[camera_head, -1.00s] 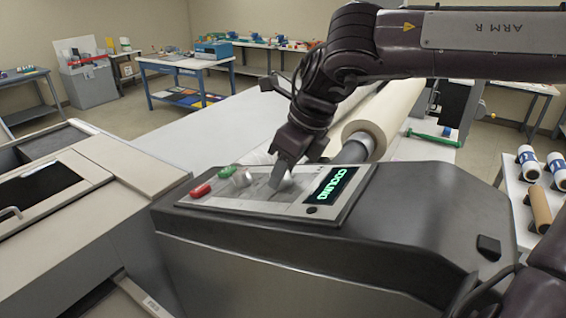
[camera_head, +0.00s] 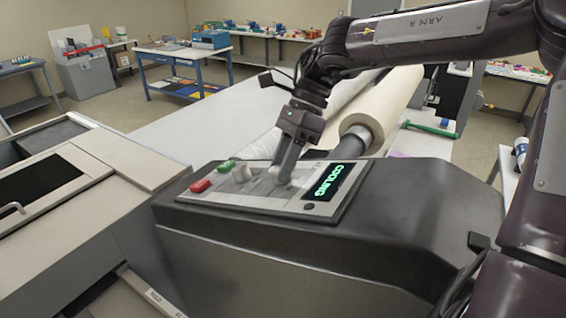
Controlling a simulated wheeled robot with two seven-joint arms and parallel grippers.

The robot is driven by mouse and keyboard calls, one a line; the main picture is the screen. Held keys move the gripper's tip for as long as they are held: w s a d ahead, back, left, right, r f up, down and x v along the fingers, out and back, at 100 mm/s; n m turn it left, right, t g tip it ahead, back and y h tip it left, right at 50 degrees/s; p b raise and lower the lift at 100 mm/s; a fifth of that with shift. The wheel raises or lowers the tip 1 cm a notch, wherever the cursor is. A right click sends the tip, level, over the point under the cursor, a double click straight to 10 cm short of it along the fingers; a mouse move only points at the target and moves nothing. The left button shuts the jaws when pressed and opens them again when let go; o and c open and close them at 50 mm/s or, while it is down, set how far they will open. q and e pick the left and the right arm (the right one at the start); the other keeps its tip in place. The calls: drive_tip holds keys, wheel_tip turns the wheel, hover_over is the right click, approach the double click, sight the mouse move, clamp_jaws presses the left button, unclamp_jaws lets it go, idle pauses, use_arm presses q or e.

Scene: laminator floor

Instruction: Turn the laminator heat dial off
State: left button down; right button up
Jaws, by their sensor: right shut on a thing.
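The laminator's control panel (camera_head: 228,194) is on top of a dark grey housing. A pale dial (camera_head: 281,180) sits on its right part, beside a black display (camera_head: 336,180) with green letters that read COOLING. My right gripper (camera_head: 283,174) points down and is shut on this dial; the fingers hide much of it, and its setting cannot be read. My left gripper is not in view.
A red button (camera_head: 200,186) and a green button (camera_head: 226,166) sit at the panel's left end. A cream roll (camera_head: 385,108) lies behind the panel. A grey cabinet (camera_head: 110,160) stands at the left.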

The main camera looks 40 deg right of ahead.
drive_tip(key=shift+n+g, duration=0.3)
drive_tip(key=shift+n, duration=0.2)
drive_tip(key=o, duration=1)
drive_tip(key=b+v, duration=0.2)
drive_tip(key=v, duration=0.2)
drive_tip(key=shift+w+d+f+b, duration=0.1)
drive_tip(key=shift+w+d+b, duration=0.1)
drive_tip(key=shift+b, duration=0.1)
drive_tip(key=r+p, duration=0.1)
drive_tip(key=d+r, duration=0.1)
drive_tip(key=r, duration=0.1)
drive_tip(key=shift+w+p, duration=0.1)
drive_tip(key=shift+p, duration=0.3)
drive_tip(key=shift+d+r, duration=0.15)
drive_tip(key=shift+d, duration=0.25)
